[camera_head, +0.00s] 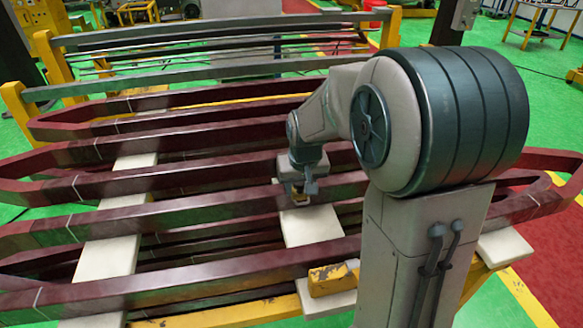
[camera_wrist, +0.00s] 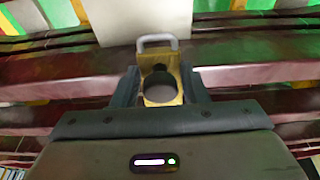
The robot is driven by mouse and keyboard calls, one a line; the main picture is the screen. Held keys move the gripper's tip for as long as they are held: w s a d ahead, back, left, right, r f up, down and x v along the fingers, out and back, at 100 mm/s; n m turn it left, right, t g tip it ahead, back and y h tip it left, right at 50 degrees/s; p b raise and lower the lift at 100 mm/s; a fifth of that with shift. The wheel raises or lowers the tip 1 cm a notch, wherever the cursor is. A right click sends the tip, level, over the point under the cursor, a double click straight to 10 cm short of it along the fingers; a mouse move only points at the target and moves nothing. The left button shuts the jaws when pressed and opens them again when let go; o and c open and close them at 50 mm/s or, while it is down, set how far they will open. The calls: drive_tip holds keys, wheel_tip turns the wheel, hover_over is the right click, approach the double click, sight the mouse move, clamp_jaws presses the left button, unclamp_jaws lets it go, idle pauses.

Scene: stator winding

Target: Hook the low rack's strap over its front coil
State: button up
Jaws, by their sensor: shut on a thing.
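The low rack carries several long dark red coils. Its front coil (camera_head: 165,281) runs across the bottom of the head view, and white pads lie under the coils. My gripper (camera_head: 299,190) is over the middle of the rack, behind the front coil, above a white pad (camera_head: 311,226).
A worn yellow block (camera_head: 333,278) stands on a pad beside the front coil, near my arm's column. Behind is another rack with grey bars (camera_head: 205,73) and yellow posts (camera_head: 390,30).

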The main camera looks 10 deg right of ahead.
drive_tip(key=s+b, duration=0.1)
drive_tip(key=s, duration=1)
drive_tip(key=shift+s, duration=0.2)
idle(0.5)
drive_tip(key=shift+s, duration=0.1)
drive_tip(key=shift+s+b, duration=0.35)
drive_tip(key=shift+s, duration=2.85)
drive_tip(key=o, duration=0.9)
drive_tip(key=shift+r, duration=0.1)
drive_tip(key=o, duration=0.9)
drive_tip(key=p+v, duration=0.2)
drive_tip(key=w+p+v, duration=0.1)
drive_tip(key=v, duration=0.1)
drive_tip(key=p+v, duration=0.2)
drive_tip(key=shift+w+r+p, duration=0.25)
drive_tip(key=shift+r+p, duration=0.05)
drive_tip(key=shift+r, duration=0.25)
